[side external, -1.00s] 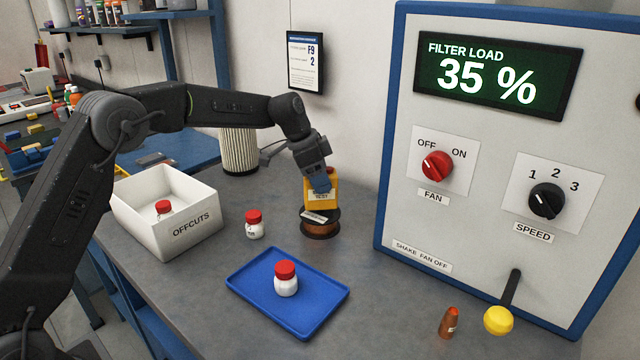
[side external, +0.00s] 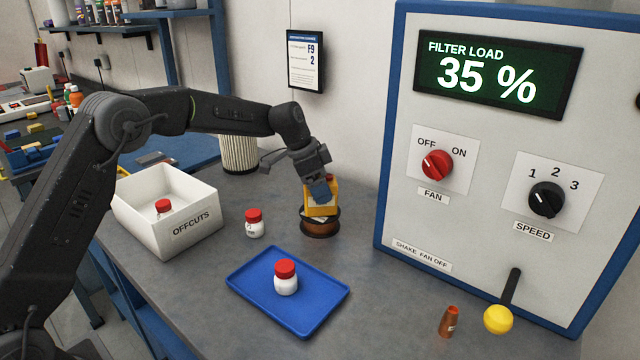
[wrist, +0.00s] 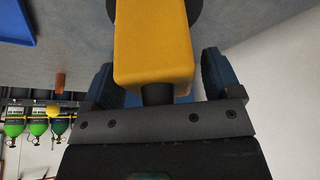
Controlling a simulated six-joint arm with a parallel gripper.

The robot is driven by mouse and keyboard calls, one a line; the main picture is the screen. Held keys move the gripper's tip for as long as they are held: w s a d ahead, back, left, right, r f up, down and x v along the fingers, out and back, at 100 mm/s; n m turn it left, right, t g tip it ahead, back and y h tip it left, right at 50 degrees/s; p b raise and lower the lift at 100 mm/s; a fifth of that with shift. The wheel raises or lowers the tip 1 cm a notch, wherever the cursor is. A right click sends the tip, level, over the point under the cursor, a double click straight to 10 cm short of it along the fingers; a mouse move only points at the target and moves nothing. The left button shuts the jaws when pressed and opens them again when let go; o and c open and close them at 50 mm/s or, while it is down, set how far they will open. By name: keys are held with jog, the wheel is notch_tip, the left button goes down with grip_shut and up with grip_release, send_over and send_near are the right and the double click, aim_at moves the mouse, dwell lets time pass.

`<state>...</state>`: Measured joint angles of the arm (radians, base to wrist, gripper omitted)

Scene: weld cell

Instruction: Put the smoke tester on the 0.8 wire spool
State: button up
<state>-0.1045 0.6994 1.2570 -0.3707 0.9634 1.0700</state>
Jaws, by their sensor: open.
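The smoke tester (side external: 333,198) is a yellow box. In the side view it sits on top of the 0.8 wire spool (side external: 320,229), a copper-coloured coil with dark flanges, and looks roughly upright. My gripper (side external: 320,189) is just above and around the tester's upper part, pointing down, and hides part of its front. In the wrist view the tester (wrist: 153,45) lies between the open blue fingers of my gripper (wrist: 157,70), with a gap on each side. Its dark neck is close to the palm. Only a dark edge of the spool shows behind it.
A blue tray (side external: 250,292) holds a red-capped white bottle (side external: 286,280). Another such bottle (side external: 254,224) stands left of the spool. The offcuts bin (side external: 180,235) is further left.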

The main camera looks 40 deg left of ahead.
jog(key=v, duration=1.2)
jog(key=shift+r, duration=0.2)
jog(key=s+d+r+n+t+y, duration=0.1)
jog(key=s+d+n, duration=0.15)
jog(key=s, duration=1.05)
jog(key=s+d+r+n+t+y, duration=0.15)
jog(key=s+n, duration=0.25)
jog(key=s, duration=0.9)
jog(key=s+f+n, duration=0.2)
jog(key=s+f, duration=0.3)
jog(key=s, duration=0.4)
jog(key=shift+s+d+f+y, duration=0.2)
jog(key=shift+d+f+y, duration=0.15)
jog(key=shift+f, duration=0.05)
